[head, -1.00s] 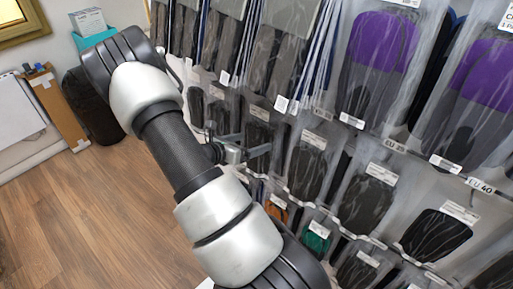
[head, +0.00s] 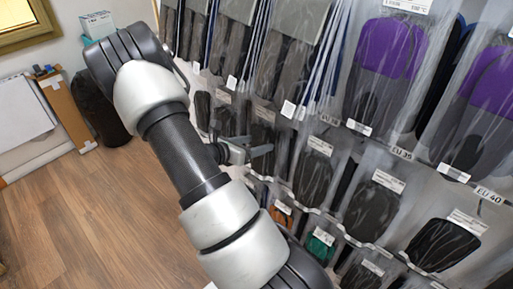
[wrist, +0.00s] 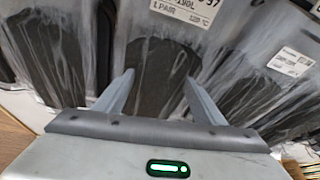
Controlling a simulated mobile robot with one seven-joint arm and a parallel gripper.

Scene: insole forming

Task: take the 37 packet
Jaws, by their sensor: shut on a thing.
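The 37 packet (wrist: 158,62) is a clear bag with a dark insole inside. It hangs in the middle of the wrist view, with a white label at its top that ends in 37 and reads 1 PAIR. My gripper (wrist: 160,77) has its two grey fingers on either side of the packet's lower part, shut on it. In the head view my gripper (head: 256,151) reaches from the left into the row of small dark packets. My arm hides part of that row, and the exact grip contact is not clear there.
Neighbouring dark-insole packets hang close on both sides, one at the right (wrist: 258,95). Large purple insole packets (head: 391,48) hang above at the right. Orange and teal packets (head: 320,243) hang lower. The wooden floor (head: 90,220) at the left is clear.

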